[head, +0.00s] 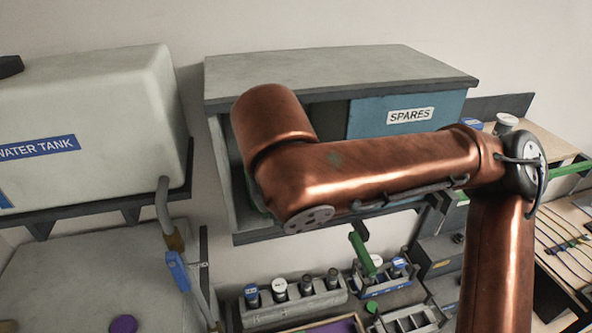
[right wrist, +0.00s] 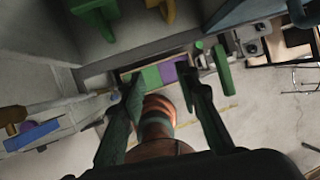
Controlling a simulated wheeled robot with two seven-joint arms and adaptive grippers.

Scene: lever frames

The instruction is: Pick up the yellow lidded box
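I cannot make out a yellow lidded box in the head view. In the right wrist view a yellow piece (right wrist: 162,9) shows at the top edge, cut off by the frame; I cannot tell whether it is part of the box. My right gripper (right wrist: 160,76) has its two dark green fingers spread apart, with nothing held between them. The yellow piece is beyond the fingertips. In the head view my copper right arm covers the front of the SPARES cabinet (head: 340,75) and hides the right gripper and much of the cabinet's inside. My left gripper is in neither view.
A green piece (right wrist: 97,14) is beside the yellow one. The cabinet's blue door panel (head: 375,120) is at its right. A WATER TANK (head: 95,105) stands left. Below are a bottle rack (head: 295,303) and a green-handled lever (head: 362,254). Floor shows at the wrist view's right.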

